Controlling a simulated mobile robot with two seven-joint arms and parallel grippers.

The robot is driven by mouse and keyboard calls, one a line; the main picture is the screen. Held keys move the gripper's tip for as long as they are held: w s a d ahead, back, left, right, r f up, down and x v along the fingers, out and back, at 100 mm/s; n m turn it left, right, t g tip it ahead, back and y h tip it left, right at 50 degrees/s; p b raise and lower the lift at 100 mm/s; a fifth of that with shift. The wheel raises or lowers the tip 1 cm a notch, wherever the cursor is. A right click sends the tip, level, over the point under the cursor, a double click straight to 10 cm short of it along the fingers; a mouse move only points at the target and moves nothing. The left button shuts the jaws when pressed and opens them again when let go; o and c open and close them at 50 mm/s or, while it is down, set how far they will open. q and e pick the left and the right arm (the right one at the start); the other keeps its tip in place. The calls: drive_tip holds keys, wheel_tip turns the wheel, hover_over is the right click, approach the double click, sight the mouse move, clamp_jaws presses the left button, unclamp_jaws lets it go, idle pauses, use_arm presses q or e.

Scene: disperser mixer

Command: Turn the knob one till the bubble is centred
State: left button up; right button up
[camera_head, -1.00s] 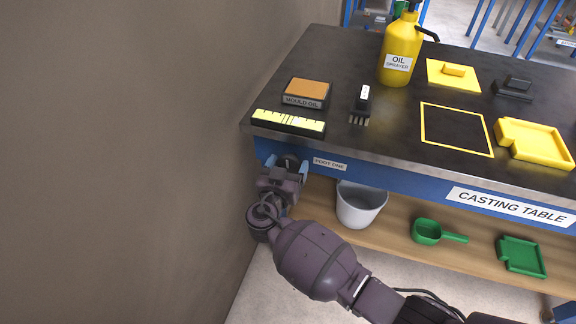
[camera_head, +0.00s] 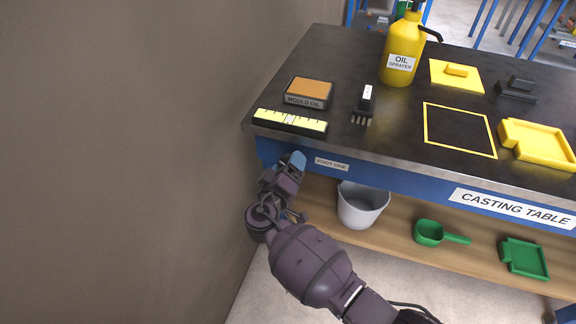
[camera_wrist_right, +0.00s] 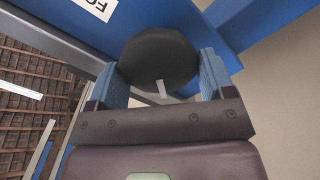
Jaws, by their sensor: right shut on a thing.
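Knob one is a black round disc (camera_wrist_right: 158,58) under the blue table edge in the right wrist view. My right gripper (camera_wrist_right: 160,80) is shut on it, with one blue finger on each side. In the head view my right gripper (camera_head: 292,172) is below the table's left front corner, beside the "FOOT ONE" label (camera_head: 332,164), and hides the knob. The yellow-green bubble level (camera_head: 308,126) lies on the tabletop above it. A pale patch shows near the level's middle; the bubble's exact place is too small to tell. My left gripper is not in view.
The wall (camera_head: 120,150) stands close on the left of my right arm. A white bucket (camera_head: 362,207) and a green scoop (camera_head: 430,233) sit on the lower shelf (camera_head: 395,240). A mould oil box (camera_head: 310,92) and a brush (camera_head: 364,100) are on the table.

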drive_tip(key=shift+n, duration=0.8)
drive_tip(key=o, duration=0.9)
drive_tip(key=shift+c, duration=0.2)
drive_tip(key=shift+m, duration=0.3)
